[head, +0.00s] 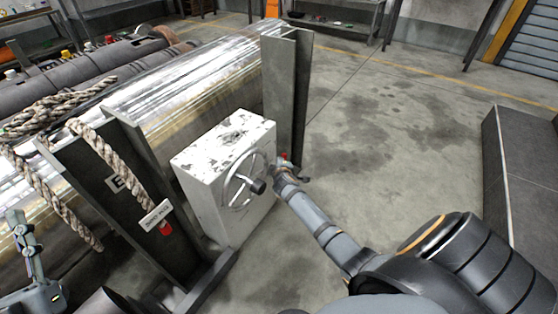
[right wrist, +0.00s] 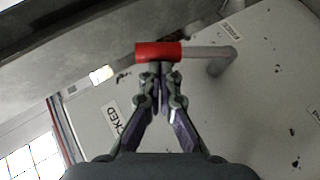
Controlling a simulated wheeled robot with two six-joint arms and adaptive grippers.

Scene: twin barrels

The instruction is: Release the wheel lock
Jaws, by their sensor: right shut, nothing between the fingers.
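A white, chipped box (head: 215,190) carries a spoked handwheel (head: 231,191) with a dark hub knob. A lever with a red grip (right wrist: 158,51) and a grey rod (right wrist: 212,53) sits on the box's side. A little of its red also shows in the head view (head: 284,157). A label ending in "KED" (right wrist: 115,119) is on the panel below the lever. My right gripper (right wrist: 160,78) is shut and empty, its fingertips at the red grip's lower edge; contact is unclear. My left gripper (head: 18,220) is at the left edge, its jaw state unclear.
A large shiny barrel (head: 190,85) lies behind the box between dark steel posts (head: 290,85). Thick rope (head: 110,160) hangs at the left, near a tag (head: 155,215) with a red piece below. Open floor (head: 400,130) lies right, up to a grey block (head: 520,180).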

